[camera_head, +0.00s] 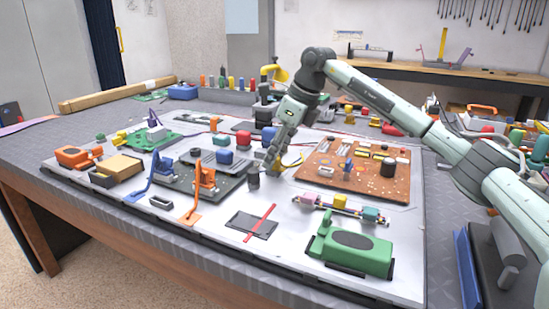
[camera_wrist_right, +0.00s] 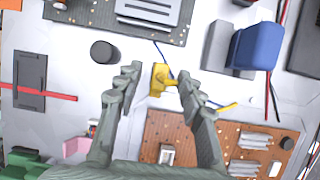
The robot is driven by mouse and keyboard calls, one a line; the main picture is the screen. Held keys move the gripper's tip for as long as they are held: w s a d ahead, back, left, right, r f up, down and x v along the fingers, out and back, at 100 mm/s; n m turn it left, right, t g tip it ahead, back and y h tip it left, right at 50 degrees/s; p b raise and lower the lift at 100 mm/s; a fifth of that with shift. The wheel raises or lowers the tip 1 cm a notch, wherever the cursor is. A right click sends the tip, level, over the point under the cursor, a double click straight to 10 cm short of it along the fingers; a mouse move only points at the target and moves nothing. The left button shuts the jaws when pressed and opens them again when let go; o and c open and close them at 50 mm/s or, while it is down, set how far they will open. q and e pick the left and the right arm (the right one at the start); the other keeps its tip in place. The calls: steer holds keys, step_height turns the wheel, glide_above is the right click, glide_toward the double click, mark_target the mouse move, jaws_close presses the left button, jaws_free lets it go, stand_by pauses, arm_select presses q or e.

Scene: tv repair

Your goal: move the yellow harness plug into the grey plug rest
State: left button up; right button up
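The yellow harness plug (camera_wrist_right: 159,79) lies on the white work mat, with a blue wire and a yellow lead by it. In the head view, yellow (camera_head: 291,162) shows beside my right gripper (camera_head: 273,164). In the wrist view my right gripper (camera_wrist_right: 160,82) is open, its fingers on either side of the plug; the right finger looks very near it, and I cannot tell whether they touch. I cannot tell for sure which item is the grey plug rest; a grey block (camera_wrist_right: 214,46) stands by a blue block in the wrist view. My left gripper is not in view.
A dark grey cylinder (camera_head: 253,178) stands close to the right gripper. A brown circuit board (camera_head: 330,181) lies to the right and a dark board (camera_head: 195,179) to the left. A dark pad with a red stick (camera_head: 262,222) and a green tool (camera_head: 350,247) lie nearer.

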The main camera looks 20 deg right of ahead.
steer(key=v, duration=1.1)
steer(key=shift+w+f, duration=0.1)
